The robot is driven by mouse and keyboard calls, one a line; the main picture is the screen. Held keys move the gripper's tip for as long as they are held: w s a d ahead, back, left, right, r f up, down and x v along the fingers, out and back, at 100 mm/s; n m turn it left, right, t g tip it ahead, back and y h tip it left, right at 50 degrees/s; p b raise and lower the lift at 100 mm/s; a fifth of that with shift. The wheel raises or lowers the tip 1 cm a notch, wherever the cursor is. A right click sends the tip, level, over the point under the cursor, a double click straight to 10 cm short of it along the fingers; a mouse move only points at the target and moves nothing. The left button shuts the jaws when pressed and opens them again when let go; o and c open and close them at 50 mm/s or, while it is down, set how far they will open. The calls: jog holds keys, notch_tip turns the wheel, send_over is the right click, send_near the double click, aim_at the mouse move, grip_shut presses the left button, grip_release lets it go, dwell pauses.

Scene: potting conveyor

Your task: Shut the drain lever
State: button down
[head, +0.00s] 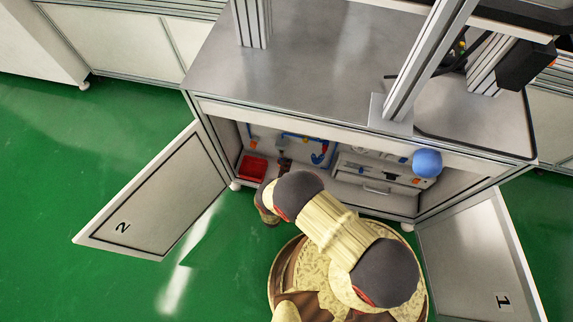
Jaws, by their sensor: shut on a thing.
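The open cabinet (320,115) under the workbench holds small blue and orange pipe fittings on its back wall. My gripper (284,158) is inside the left half of the opening, in front of this pipework. It is shut on what appears to be the drain lever, at the pipe's left part. The lever itself is too small and too covered by the gripper to make out its angle. A blue fitting (319,157) sits just right of my gripper. My wrist and forearm hide part of the cabinet floor.
A red tray (252,167) lies at the cabinet's left. A pale drawer unit (377,188) stands at the right. Door 2 (155,195) and door 1 (475,255) stand open on either side. Green floor is clear at left.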

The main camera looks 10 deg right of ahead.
jog(key=shift+d+f, duration=0.1)
dwell(0.3)
jog(key=c, duration=2)
grip_release()
jog(key=shift+o, duration=0.6)
jog(key=v, duration=1.2)
